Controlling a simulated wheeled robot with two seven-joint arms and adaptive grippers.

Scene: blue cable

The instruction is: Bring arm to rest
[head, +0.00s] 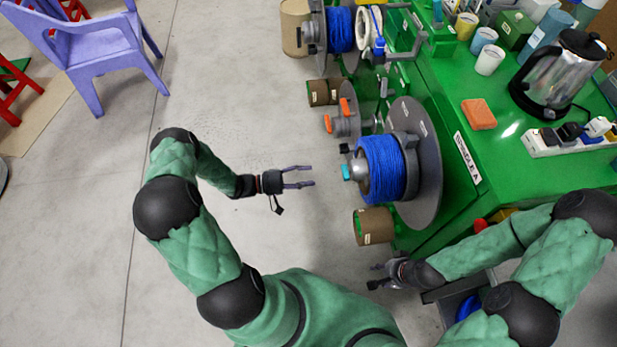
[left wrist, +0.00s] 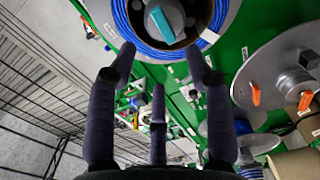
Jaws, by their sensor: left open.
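My left gripper (head: 299,178) is open and empty over the grey floor, left of the large blue cable reel (head: 383,168). In the left wrist view its fingers (left wrist: 155,75) are spread with nothing between them. The blue cable (left wrist: 150,48) is wound on its spool near the top of that view, with a teal knob (left wrist: 165,22) at the hub. My right gripper (head: 382,275) is low beside the green bench, below a brown cardboard cylinder (head: 374,226). It is small and dark there, and I cannot tell whether it is open or shut.
The green bench (head: 455,110) stands at the right with a kettle (head: 560,75), an orange block (head: 479,114) and a power strip (head: 570,138). More reels line its left side, one with orange handles (head: 345,118). A purple chair (head: 90,50) stands upper left. The floor between is clear.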

